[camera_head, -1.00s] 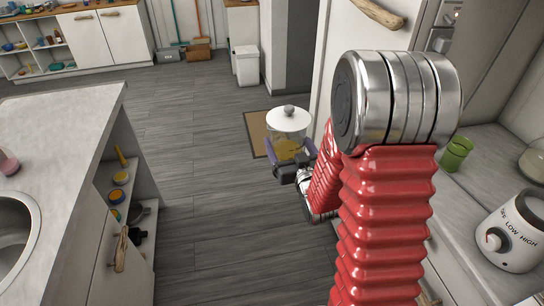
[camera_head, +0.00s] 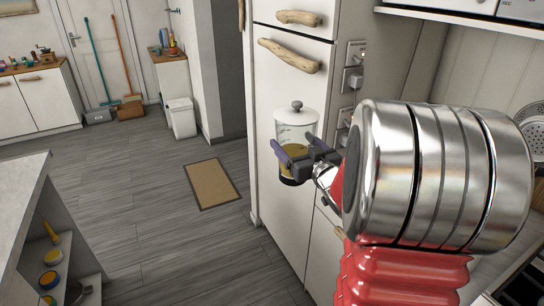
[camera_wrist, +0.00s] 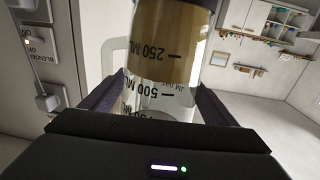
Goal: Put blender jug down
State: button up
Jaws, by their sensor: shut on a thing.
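The blender jug (camera_head: 294,133) is clear, with a white lid, a grey knob and a brownish-yellow content in its lower part. It is held up in front of the tall white cabinet, and looks upright. My gripper (camera_head: 299,157) is shut on its side, with a finger on either side. In the wrist view the jug (camera_wrist: 168,72) fills the middle, with upside-down "250 ML" and "500 ML" marks, between the dark fingers of my gripper (camera_wrist: 160,104). My arm hides part of the right side in the head view.
The tall white cabinet (camera_head: 291,80) with driftwood handles stands close behind the jug. Wall sockets (camera_head: 353,80) are to its right. A brown mat (camera_head: 212,184) lies on open grey floor. A counter (camera_head: 22,190) is at left, and a colander (camera_head: 533,130) at far right.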

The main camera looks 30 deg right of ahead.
jog(key=s+d+r+m+h, duration=0.1)
jog(key=s+d+r+h, duration=0.1)
jog(key=s+d+r, duration=0.3)
jog(key=shift+s+d+r, duration=0.15)
jog(key=shift+s+d, duration=0.25)
jog(key=shift+d, duration=0.85)
jog(key=shift+s, duration=0.1)
